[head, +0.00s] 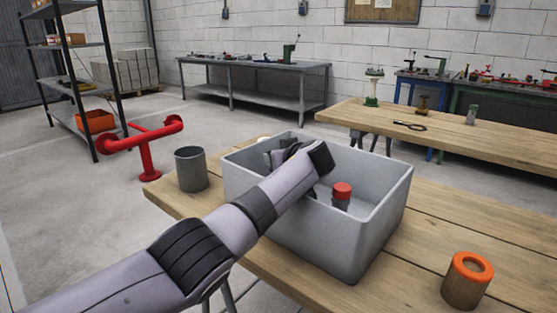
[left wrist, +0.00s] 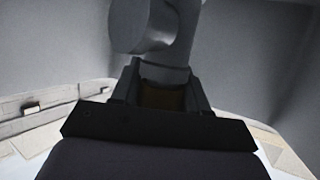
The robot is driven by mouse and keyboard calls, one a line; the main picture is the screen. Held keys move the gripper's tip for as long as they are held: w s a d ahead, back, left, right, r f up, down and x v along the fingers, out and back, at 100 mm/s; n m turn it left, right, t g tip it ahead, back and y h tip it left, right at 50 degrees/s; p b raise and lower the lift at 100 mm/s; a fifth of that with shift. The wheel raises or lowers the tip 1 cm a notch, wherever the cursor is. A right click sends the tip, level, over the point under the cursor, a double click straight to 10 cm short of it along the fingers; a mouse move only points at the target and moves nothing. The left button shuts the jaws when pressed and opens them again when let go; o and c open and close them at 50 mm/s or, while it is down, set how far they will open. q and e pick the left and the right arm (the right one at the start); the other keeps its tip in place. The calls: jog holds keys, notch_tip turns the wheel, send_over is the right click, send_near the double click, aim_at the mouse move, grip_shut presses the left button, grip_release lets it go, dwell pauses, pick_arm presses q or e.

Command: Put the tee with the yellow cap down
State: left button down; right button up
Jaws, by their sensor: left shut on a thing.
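My left gripper (head: 284,155) reaches into the grey bin (head: 345,245) at the middle of the head view, largely hidden by my own wrist. In the left wrist view my left gripper (left wrist: 162,92) is shut on a grey pipe fitting (left wrist: 150,28) with a round side branch, which looks like the tee. A dark yellow-brown patch (left wrist: 162,99) shows between the jaws; I cannot tell whether it is the yellow cap. Grey bin walls surround the fitting; whether it touches the floor is not clear. My right gripper is out of view.
A grey fitting with a red cap (head: 342,192) stands in the bin, right of my wrist. A grey cup (head: 191,170) stands left of the bin, and an orange-topped cylinder (head: 467,281) at the front right of the wooden table (head: 430,225).

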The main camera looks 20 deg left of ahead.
pick_arm(q)
jog(key=c, duration=0.6)
grip_release()
jog(key=shift+s+f, duration=0.1)
jog(key=shift+f, duration=0.4)
jog(key=shift+o, duration=0.2)
jog(key=shift+r, duration=0.1)
jog(key=shift+r+p, duration=0.65)
jog(key=shift+p, duration=0.2)
jog(key=shift+s+d, duration=0.1)
jog(key=shift+d, duration=0.15)
jog(key=shift+v, duration=1.1)
jog(key=v, duration=0.9)
jog(key=shift+r+p, duration=0.35)
jog(key=shift+s, duration=0.1)
